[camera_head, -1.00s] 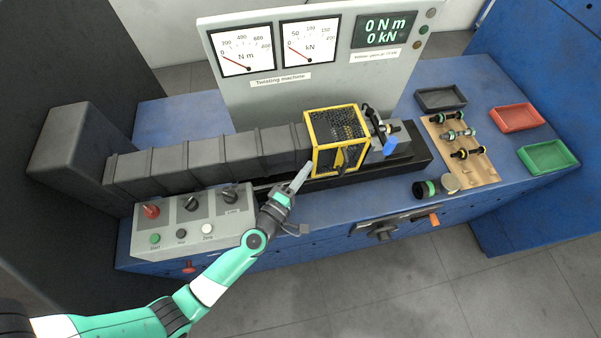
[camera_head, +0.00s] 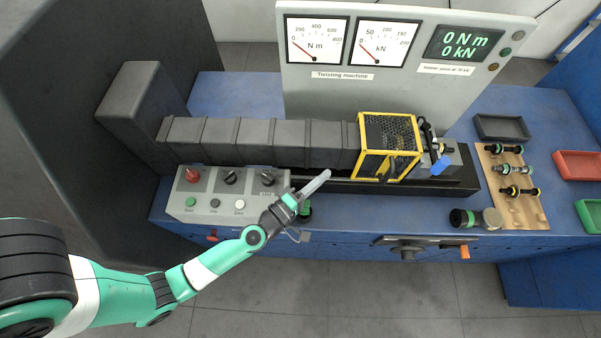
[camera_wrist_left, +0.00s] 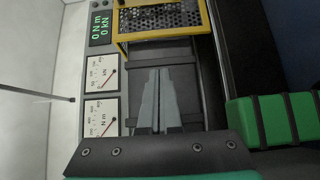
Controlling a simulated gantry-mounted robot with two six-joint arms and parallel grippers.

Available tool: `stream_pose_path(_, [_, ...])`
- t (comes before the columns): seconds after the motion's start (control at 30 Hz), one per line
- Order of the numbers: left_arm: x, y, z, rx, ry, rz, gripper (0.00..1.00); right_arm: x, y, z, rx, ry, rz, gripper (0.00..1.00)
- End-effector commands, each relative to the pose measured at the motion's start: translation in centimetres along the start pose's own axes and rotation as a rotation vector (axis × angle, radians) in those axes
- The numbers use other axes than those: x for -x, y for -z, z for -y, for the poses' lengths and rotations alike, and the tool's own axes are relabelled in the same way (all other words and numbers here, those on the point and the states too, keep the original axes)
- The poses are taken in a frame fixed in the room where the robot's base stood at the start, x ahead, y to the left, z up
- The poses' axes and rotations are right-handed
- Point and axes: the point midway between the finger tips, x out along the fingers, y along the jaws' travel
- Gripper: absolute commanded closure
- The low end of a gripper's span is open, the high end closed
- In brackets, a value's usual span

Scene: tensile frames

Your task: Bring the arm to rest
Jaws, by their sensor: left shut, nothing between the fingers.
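My left arm (camera_head: 208,268) comes in from the left in the head view, green and white. Its gripper (camera_head: 326,174) is shut and empty. It hangs at the front edge of the bench, right of the control box and left of the yellow guard cage (camera_head: 388,148). In the left wrist view the two grey fingers (camera_wrist_left: 157,75) lie together with nothing between them, in front of the grey machine housing and below the yellow cage. My right gripper is not in view.
The control box (camera_head: 205,208) with knobs and buttons stands close left of the gripper. The twisting machine (camera_head: 260,142) lies behind it. A wooden rack (camera_head: 528,208) with several specimens, a dark tray (camera_head: 502,127) and red tray (camera_head: 580,164) are at the right. Floor in front is clear.

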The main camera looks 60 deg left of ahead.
Motion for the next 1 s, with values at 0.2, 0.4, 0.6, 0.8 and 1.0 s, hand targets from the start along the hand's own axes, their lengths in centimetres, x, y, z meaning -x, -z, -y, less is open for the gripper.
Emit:
stream_pose_path(0.2, [5.0,-0.1,0.1,-0.002,0.001,0.002,1.00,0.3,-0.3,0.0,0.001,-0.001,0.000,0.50])
stream_pose_path(0.4, [6.6,0.0,0.0,-0.001,-0.001,0.000,1.00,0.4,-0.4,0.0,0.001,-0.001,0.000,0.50])
stream_pose_path(0.6, [6.6,0.0,-0.1,-0.001,-0.002,0.000,1.00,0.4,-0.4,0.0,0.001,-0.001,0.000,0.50])
stream_pose_path(0.8, [6.4,-0.1,-0.2,0.000,-0.006,0.000,1.00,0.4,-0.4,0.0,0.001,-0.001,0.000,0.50])
stream_pose_path(1.0, [1.9,-1.0,-6.4,0.029,-0.162,0.002,1.00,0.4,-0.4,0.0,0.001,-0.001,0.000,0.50])
